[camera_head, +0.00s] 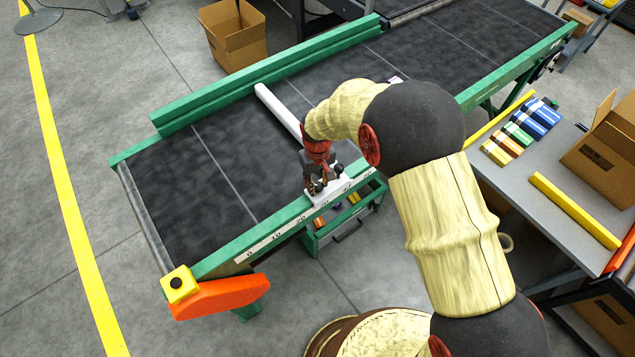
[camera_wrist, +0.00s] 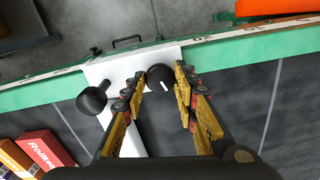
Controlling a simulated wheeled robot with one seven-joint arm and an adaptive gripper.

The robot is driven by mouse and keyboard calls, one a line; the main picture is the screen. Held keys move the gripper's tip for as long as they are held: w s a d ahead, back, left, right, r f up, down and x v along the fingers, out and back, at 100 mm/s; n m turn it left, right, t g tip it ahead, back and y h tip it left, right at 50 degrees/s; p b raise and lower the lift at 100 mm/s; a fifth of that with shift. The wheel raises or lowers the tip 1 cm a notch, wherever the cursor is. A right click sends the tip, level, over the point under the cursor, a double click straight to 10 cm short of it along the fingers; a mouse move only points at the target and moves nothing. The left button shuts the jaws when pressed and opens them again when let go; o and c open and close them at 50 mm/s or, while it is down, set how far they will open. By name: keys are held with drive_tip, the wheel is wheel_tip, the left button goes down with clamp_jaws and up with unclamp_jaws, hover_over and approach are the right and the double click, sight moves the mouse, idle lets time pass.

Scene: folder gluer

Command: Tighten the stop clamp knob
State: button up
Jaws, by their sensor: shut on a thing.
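The stop clamp is a white block (camera_head: 327,194) on the near green rail, joined to a long white bar (camera_head: 278,107) lying across the dark belt. In the wrist view, the white block (camera_wrist: 118,66) carries a round black knob (camera_wrist: 160,78) with a white line on top. A black ball handle (camera_wrist: 92,101) sticks out to the left of it. My gripper (camera_wrist: 160,74) has its two yellow fingers on either side of the round knob, shut on it. In the head view my gripper (camera_head: 318,182) reaches down over the block and hides the round knob.
The near rail (camera_head: 262,236) has a number scale. An orange piece (camera_head: 222,297) and a yellow box with a black button (camera_head: 179,284) are at its left end. A grey side table (camera_head: 540,170) with coloured cartons is at right. An open cardboard box (camera_head: 234,38) stands behind the conveyor.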

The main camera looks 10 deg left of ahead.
sight(318, 186)
idle(0.3)
drive_tip(key=o, duration=1.1)
drive_tip(key=shift+c, duration=0.2)
drive_tip(key=shift+o, duration=0.5)
wheel_tip(318, 186, up, 12)
